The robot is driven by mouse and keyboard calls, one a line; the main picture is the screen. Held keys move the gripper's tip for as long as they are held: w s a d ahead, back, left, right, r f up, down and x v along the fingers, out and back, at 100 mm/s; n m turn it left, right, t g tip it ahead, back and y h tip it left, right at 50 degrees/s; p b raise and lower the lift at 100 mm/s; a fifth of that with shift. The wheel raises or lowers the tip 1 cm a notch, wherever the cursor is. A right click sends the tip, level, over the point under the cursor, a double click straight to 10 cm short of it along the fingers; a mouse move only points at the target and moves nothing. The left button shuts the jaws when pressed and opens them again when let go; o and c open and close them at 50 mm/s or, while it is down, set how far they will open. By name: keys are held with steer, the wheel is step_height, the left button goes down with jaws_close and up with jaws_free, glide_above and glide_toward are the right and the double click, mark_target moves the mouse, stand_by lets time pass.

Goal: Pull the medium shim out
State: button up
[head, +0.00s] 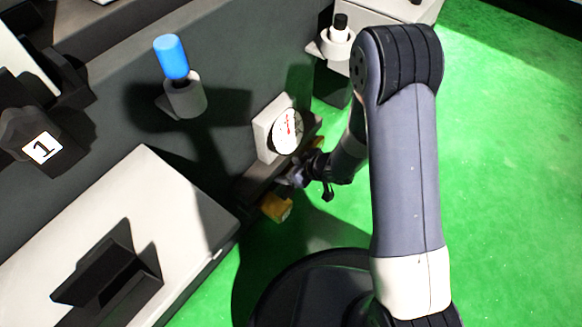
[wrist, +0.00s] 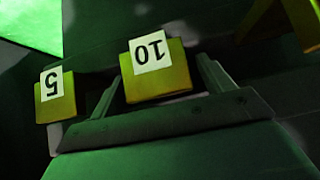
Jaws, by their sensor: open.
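In the wrist view, a yellow shim marked 10 (wrist: 158,85), its label upside down, shows in the middle between the fingers of my gripper (wrist: 160,68). The fingers are open, one on each side of it, with a visible gap on the right; contact on the left is hard to tell. A yellow shim marked 5 (wrist: 55,100) is to the left, outside the fingers. In the head view my gripper (head: 298,176) is beside the machine's front, small and dark. A yellow block (head: 276,207) shows just below it; its label is not visible. The shim marked 10 cannot be made out there.
Another yellow piece (wrist: 303,25) is cut off at the wrist view's upper right. In the head view, a white-faced dial (head: 287,131) is just above my gripper. Green floor is clear at right.

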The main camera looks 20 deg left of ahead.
steer(key=shift+c, duration=0.5)
steer(key=c, duration=1.3)
steer(key=shift+s+d+p, duration=0.1)
steer(key=shift+s+d, duration=0.25)
steer(key=shift+d, duration=0.5)
steer(key=shift+s+d+p, duration=0.15)
steer(key=shift+s+d, duration=0.2)
steer(key=shift+d, duration=0.45)
steer(key=shift+s+d+p, duration=0.1)
steer(key=shift+s+d, duration=0.25)
steer(key=shift+d, duration=0.5)
steer(key=o, duration=1.4)
steer(key=shift+d, duration=0.1)
steer(key=p+v, duration=0.4)
steer(key=v, duration=0.6)
steer(key=shift+d+r+p, duration=0.25)
steer(key=shift+d+p, duration=0.05)
steer(key=shift+p, duration=0.1)
